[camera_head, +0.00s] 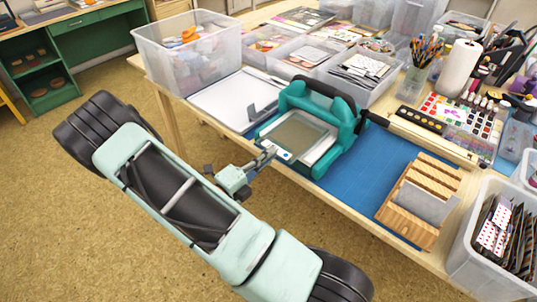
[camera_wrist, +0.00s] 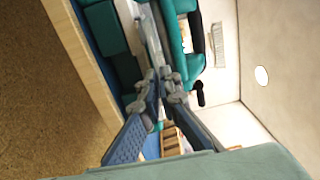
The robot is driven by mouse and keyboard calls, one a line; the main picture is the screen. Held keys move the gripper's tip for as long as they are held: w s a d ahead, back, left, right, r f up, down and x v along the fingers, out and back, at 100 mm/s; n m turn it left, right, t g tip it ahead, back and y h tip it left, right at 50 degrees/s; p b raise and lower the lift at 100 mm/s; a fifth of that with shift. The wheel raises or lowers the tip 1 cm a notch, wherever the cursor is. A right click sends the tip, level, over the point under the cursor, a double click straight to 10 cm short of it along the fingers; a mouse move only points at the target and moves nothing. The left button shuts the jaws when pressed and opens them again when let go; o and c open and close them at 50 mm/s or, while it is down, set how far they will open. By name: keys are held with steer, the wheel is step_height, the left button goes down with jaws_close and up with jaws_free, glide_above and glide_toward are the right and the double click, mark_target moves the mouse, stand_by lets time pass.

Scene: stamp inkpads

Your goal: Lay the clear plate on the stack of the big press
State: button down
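The teal big press (camera_head: 353,121) stands on the blue mat, with its black handle bar across the top. A flat greyish see-through plate, which looks like the clear plate (camera_head: 297,132), lies over the front of the press's bed. A white layer (camera_head: 321,150) of the stack shows at its right edge. My gripper (camera_head: 270,151) is at the plate's near-left edge, by a white tab with a blue dot. In the wrist view my gripper (camera_wrist: 165,78) has its fingertips drawn together on the plate's thin edge (camera_wrist: 151,38). Whether the plate touches the stack is unclear.
A wooden rack (camera_head: 423,197) stands right of the press. A white board (camera_head: 230,98) with a grey bracket lies to the left, near a clear bin (camera_head: 190,55). The blue mat (camera_head: 362,175) is bare between press and rack.

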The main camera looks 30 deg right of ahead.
steer(key=shift+f, duration=0.1)
steer(key=c, duration=2.1)
jaws_free()
steer(key=shift+a, duration=0.15)
steer(key=p+v, duration=0.1)
steer(key=v, duration=0.3)
steer(key=shift+s+a, duration=0.15)
steer(key=shift+a, duration=0.2)
steer(key=shift+a, duration=0.1)
steer(key=v, duration=1.2)
